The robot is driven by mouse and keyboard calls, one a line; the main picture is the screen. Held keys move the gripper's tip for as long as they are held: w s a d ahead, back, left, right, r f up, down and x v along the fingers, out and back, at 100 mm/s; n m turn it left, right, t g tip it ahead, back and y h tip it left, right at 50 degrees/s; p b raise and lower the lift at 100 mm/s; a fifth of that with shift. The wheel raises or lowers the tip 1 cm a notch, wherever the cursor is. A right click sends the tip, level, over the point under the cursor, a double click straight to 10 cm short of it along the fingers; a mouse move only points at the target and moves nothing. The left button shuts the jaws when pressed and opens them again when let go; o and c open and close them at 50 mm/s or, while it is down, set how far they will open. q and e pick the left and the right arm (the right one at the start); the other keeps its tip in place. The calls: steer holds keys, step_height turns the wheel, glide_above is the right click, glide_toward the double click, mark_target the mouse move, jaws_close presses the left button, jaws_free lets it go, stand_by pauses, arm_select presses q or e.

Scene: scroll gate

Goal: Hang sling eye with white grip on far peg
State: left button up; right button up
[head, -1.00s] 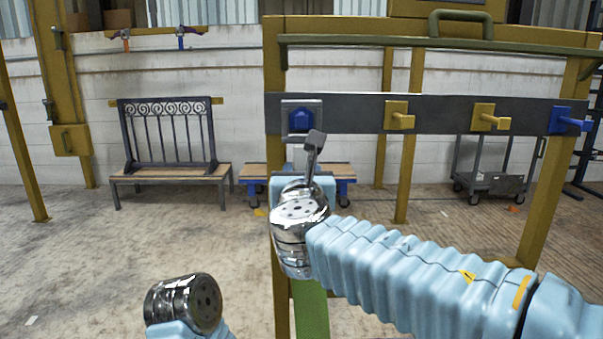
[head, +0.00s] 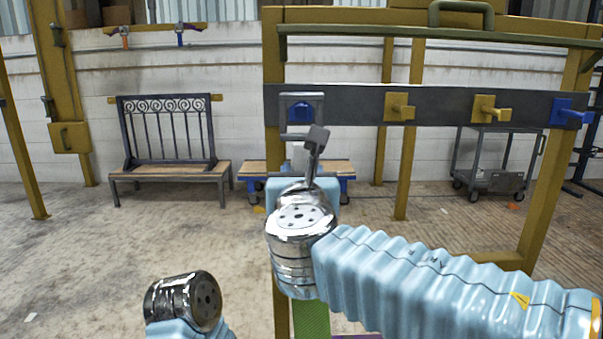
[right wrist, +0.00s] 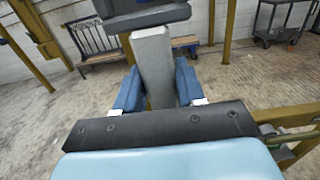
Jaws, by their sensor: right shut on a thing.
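My right gripper (right wrist: 156,68) is shut on the pale whitish-grey grip (right wrist: 154,50), one blue finger on each side. Above the grip is the dark lower part of the sling eye (right wrist: 150,17). In the head view the eye shows as a grey rectangular frame (head: 301,138) with the left blue peg (head: 299,110) seen through its opening. I cannot tell whether it is around the peg or in front of it. My silver right wrist hides most of the gripper there. A green strap (head: 311,320) hangs below the wrist. My left gripper is out of view.
The dark rail (head: 350,108) also carries two yellow pegs (head: 400,107) (head: 490,112) and another blue peg (head: 570,115) at the right end. Yellow posts (head: 550,190) frame the rack. A bench (head: 170,171) and a grey cart (head: 495,180) stand behind, clear of the arms.

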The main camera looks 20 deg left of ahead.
steer(key=shift+b+v, duration=0.45)
steer(key=shift+v, duration=2.05)
